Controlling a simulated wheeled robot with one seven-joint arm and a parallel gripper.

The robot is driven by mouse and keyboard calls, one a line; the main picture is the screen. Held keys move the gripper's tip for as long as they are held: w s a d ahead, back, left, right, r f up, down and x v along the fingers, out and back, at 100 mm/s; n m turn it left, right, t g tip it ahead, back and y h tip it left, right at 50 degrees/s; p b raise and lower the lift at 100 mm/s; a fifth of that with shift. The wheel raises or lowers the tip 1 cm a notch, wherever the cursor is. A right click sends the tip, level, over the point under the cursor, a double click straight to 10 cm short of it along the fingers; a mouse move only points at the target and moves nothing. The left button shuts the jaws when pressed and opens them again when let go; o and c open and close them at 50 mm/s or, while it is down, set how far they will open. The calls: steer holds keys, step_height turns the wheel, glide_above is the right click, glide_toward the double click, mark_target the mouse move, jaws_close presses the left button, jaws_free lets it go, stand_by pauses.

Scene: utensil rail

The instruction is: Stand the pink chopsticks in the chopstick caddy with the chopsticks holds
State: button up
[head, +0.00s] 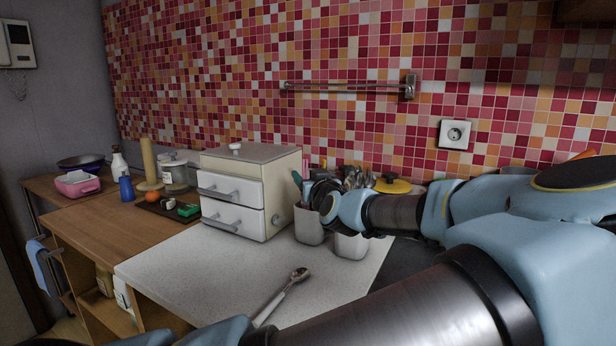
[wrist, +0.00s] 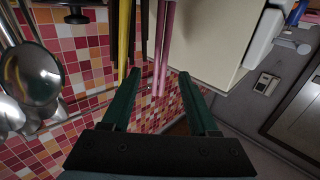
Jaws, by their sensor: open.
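The pink chopsticks (wrist: 166,40) show in the wrist view as a close pair. They run from the top edge down into the gap between my fingers. My gripper (wrist: 159,74) is open, with one dark green finger on each side of the pink pair in the picture; I see no contact. In the head view two pale cups, one on the left (head: 309,233) and one on the right (head: 351,245), stand below my wrist. I cannot tell which is the chopstick caddy. My arm hides much there.
A cream drawer box (head: 283,190) stands just left of the cups. A spoon (head: 285,293) lies on the pale counter (head: 200,275), which is otherwise clear in front. A wall rail (head: 345,87) is above.

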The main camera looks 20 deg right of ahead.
steer(key=s+a+p, duration=0.1)
steer(key=s+p, duration=0.3)
steer(key=s, duration=0.6)
steer(key=shift+s+p, duration=0.3)
steer(key=shift+s, duration=0.1)
stand_by(0.8)
